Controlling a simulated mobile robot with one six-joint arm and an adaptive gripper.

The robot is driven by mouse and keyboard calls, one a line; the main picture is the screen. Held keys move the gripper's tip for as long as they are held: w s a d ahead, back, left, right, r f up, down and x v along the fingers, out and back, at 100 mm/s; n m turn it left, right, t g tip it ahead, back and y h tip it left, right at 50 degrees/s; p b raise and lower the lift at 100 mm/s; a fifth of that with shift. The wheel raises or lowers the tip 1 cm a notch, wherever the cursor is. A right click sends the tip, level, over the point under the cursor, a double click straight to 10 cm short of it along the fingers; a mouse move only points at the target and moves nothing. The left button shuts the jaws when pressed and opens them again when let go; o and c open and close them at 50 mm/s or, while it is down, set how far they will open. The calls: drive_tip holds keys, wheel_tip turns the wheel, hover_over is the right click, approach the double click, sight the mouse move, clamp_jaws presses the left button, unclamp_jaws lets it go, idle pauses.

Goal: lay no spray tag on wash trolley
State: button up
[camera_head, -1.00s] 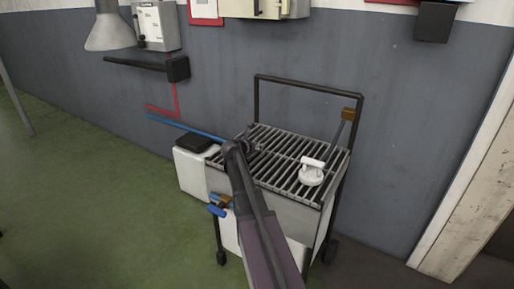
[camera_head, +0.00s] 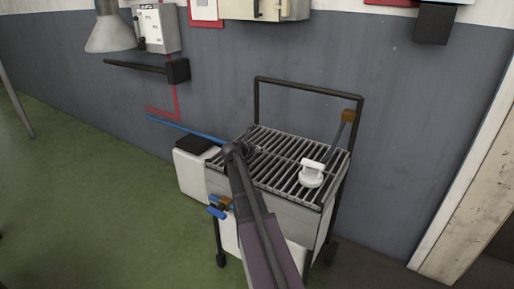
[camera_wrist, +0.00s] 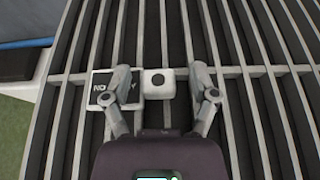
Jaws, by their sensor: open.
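The wash trolley (camera_head: 322,197) stands against the wall with a slatted grate on top. The no spray tag (camera_wrist: 98,98) lies on the grate in the wrist view, a dark plate with light letters, "NO" and "Y" showing. A small white block with a black dot (camera_wrist: 158,82) sits at its right; I cannot tell if it is joined to the plate. My gripper (camera_wrist: 160,72) is open over the grate, with one finger on each side of the block. The left finger hides part of the plate. In the head view my gripper (camera_head: 240,149) is over the grate's left side, and the tag is hidden.
A white round fitting (camera_head: 311,176) stands on the grate's right side. A black handle frame (camera_head: 310,83) rises behind.

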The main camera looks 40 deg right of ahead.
drive_tip(key=shift+r, duration=0.2)
drive_tip(key=p+v, duration=0.4)
drive_tip(key=v, duration=0.8)
drive_tip(key=shift+p, duration=0.35)
drive_tip(key=shift+s+a+f+m, duration=0.3)
drive_tip(key=shift+a+f+m, duration=0.05)
drive_tip(key=shift+a+m, duration=0.05)
drive_tip(key=s+a+f+m+g+y, duration=0.1)
drive_tip(key=s+a+f+m+y, duration=0.2)
drive_tip(key=s+a+m, duration=0.3)
drive_tip(key=s+a+f+m+g+y, duration=0.2)
drive_tip(key=s+a+f+m+y, duration=0.2)
drive_tip(key=a+m, duration=0.4)
drive_tip(key=s+a+f+m+g+y, duration=0.2)
drive_tip(key=s+a+f+m+y, duration=0.2)
drive_tip(key=a, duration=1.2)
drive_tip(key=s+m+y, duration=0.1)
drive_tip(key=s+m, duration=0.2)
drive_tip(key=s, duration=0.1)
drive_tip(key=shift+m+y, duration=0.3)
drive_tip(key=shift+w+a, duration=0.1)
wheel_tip(320, 180, up, 22)
drive_tip(key=p, duration=2.1)
drive_tip(key=shift+p, duration=0.4)
